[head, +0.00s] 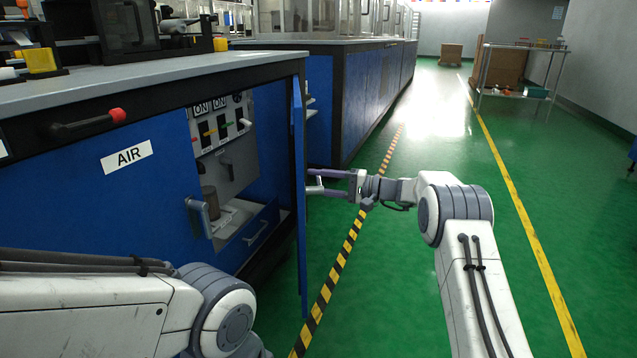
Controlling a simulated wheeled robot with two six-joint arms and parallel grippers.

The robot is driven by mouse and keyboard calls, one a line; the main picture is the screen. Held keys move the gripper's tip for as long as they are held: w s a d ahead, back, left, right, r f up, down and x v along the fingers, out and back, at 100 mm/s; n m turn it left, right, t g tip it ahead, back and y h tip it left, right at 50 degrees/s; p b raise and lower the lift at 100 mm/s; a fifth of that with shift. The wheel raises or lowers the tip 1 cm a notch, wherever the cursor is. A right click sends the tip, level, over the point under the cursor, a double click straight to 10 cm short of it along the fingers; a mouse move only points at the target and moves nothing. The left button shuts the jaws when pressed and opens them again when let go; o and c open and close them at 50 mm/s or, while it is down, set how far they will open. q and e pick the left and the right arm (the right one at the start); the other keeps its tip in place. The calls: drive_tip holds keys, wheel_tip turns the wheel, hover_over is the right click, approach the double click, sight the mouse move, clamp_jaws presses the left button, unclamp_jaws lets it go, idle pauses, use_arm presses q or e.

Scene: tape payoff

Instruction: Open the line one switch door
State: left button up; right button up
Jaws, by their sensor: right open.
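The blue switch door (300,270) stands swung out from the cabinet front and shows nearly edge-on. Behind it is an open bay with a grey switch panel (220,130) carrying ON labels and switches. My right gripper (312,182) is open, its two fingers pointing left at the door's right-hand side. The fingertips are at or very near the door; I cannot tell whether they touch it. My left arm comes in at the lower left, and its gripper is not in view.
The AIR label (126,155) and a red-tipped lever (90,122) are on the cabinet at left. A grey handle (199,216) stands out by the bay. Another blue cabinet (345,100) stands behind. Green floor to the right is clear up to a shelf cart (515,95).

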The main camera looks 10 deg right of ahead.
drive_tip(key=p+v, duration=0.4)
drive_tip(key=v, duration=0.6)
drive_tip(key=shift+d+p, duration=0.25)
drive_tip(key=shift+p, duration=0.05)
drive_tip(key=shift+s, duration=0.1)
drive_tip(key=shift+c, duration=0.3)
